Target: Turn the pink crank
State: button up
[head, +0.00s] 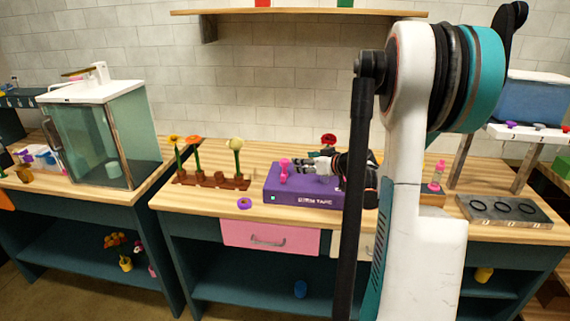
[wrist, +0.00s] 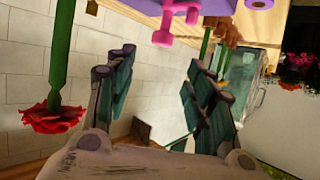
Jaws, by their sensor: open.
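The pink crank (head: 285,168) stands on top of the purple stem tape box (head: 305,198), toward its left end. My gripper (head: 322,163) is over the right part of the box, to the right of the crank and apart from it. In the wrist view the open, empty gripper (wrist: 158,62) has its two fingers spread wide. The crank (wrist: 174,22) shows there beyond the fingertips, near the top edge, with the purple box partly cut off. My arm hides part of the box's right side in the head view.
A red flower (head: 328,139) is close behind my gripper; its bloom (wrist: 52,118) and green stem show beside one finger. A brown rack (head: 212,181) with flowers stands left of the box. A purple tape roll (head: 244,203) lies in front. A glass tank (head: 108,140) stands farther left.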

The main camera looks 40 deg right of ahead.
aim_at(285, 160)
jog(key=b+x, duration=0.3)
jog(key=x, duration=1)
jog(key=shift+w+a+f, duration=0.15)
jog(key=shift+w+a, duration=0.05)
jog(key=c, duration=1)
